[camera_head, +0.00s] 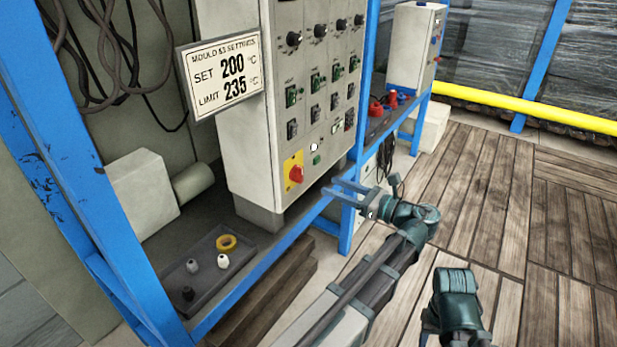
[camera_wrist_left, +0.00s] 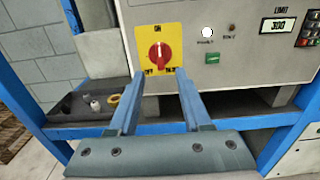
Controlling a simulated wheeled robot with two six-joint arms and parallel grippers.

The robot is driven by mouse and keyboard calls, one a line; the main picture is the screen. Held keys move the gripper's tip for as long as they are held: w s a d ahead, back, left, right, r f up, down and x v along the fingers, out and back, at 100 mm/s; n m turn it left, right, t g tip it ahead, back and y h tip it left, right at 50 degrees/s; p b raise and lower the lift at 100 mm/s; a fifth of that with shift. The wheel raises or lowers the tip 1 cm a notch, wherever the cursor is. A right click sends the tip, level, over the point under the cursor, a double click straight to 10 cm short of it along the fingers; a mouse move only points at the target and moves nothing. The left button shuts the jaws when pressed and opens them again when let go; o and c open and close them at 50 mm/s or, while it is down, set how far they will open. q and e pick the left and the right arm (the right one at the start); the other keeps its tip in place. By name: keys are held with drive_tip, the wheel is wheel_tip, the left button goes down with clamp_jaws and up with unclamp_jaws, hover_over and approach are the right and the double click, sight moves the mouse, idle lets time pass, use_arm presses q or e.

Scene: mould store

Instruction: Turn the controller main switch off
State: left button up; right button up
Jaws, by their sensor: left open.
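The controller (camera_head: 240,130) is a tall cream cabinet. Its main switch (camera_head: 296,174) is a red rotary knob on a yellow plate at the lower left of the front panel. In the left wrist view the red knob (camera_wrist_left: 158,55) has its white mark upright, towards the ON label at the top; OFF reads at lower left. My left gripper (camera_head: 345,191) is open and empty, apart from the panel, to the right of the switch in the head view. In the wrist view its fingers (camera_wrist_left: 153,100) point at the plate, below the knob. My right gripper is not clear.
A dark tray (camera_head: 205,290) with a yellow ring and small knobs lies on the shelf. A blue frame post (camera_head: 75,190) stands at left. Another cabinet (camera_head: 415,45) stands further back. The wooden floor at right is open.

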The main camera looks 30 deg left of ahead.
sight(302, 174)
use_arm(q)
drive_tip(key=a, duration=0.9)
drive_tip(key=shift+w, duration=0.35)
clamp_jaws()
